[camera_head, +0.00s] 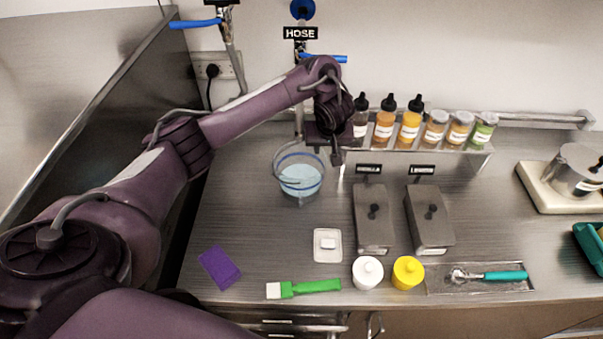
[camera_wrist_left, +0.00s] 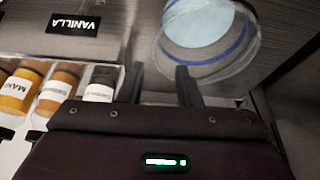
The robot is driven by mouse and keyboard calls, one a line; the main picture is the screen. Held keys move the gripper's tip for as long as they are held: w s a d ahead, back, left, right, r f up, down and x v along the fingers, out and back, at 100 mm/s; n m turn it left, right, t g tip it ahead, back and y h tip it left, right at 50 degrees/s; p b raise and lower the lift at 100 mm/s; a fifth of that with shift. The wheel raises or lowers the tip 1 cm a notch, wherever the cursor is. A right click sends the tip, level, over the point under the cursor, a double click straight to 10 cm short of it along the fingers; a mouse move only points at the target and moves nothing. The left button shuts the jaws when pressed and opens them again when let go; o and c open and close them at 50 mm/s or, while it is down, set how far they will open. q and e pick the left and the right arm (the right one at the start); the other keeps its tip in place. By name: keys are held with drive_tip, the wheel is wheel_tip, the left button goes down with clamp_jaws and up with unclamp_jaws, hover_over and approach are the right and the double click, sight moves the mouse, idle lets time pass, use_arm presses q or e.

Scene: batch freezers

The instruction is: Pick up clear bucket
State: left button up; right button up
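The clear bucket (camera_head: 300,179) stands on the steel counter below the hose, with a blue band near its rim and pale blue contents. It also shows at the top of the left wrist view (camera_wrist_left: 243,60). My left gripper (camera_head: 329,158) is above the counter at the bucket's upper right in the head view. In the left wrist view its two fingers (camera_wrist_left: 161,88) are apart, with nothing seen held between them. One finger overlaps the bucket's near edge there; I cannot tell whether it touches. My right gripper is not in view.
Several topping bottles and jars (camera_head: 410,128) stand on a raised shelf right of my gripper. Two lidded metal bins (camera_head: 374,218) are on the counter. A purple sponge (camera_head: 219,267), green brush (camera_head: 303,288) and white and yellow tubs (camera_head: 408,273) lie nearer the front edge.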

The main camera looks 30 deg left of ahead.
sight(324, 163)
use_arm(q)
wheel_tip(324, 163, down, 4)
drive_tip(key=b, duration=0.3)
drive_tip(key=shift+w+f+b, duration=0.15)
drive_tip(key=shift+b, duration=0.15)
drive_tip(key=x, duration=0.2)
drive_tip(key=shift+w+a+f+p, duration=0.25)
drive_tip(key=shift+w+a+p, duration=0.05)
drive_tip(key=shift+w, duration=0.05)
drive_tip(key=shift+x, duration=1.15)
drive_tip(key=shift+w+a+f, duration=0.1)
drive_tip(key=shift+w+f, duration=0.15)
drive_tip(key=shift+f, duration=0.25)
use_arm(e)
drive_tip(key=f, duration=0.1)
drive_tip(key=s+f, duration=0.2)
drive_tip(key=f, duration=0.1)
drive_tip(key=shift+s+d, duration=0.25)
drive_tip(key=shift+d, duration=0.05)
use_arm(q)
drive_tip(key=shift+r, duration=0.1)
clamp_jaws()
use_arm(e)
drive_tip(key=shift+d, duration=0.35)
use_arm(q)
drive_tip(key=shift+s, duration=0.15)
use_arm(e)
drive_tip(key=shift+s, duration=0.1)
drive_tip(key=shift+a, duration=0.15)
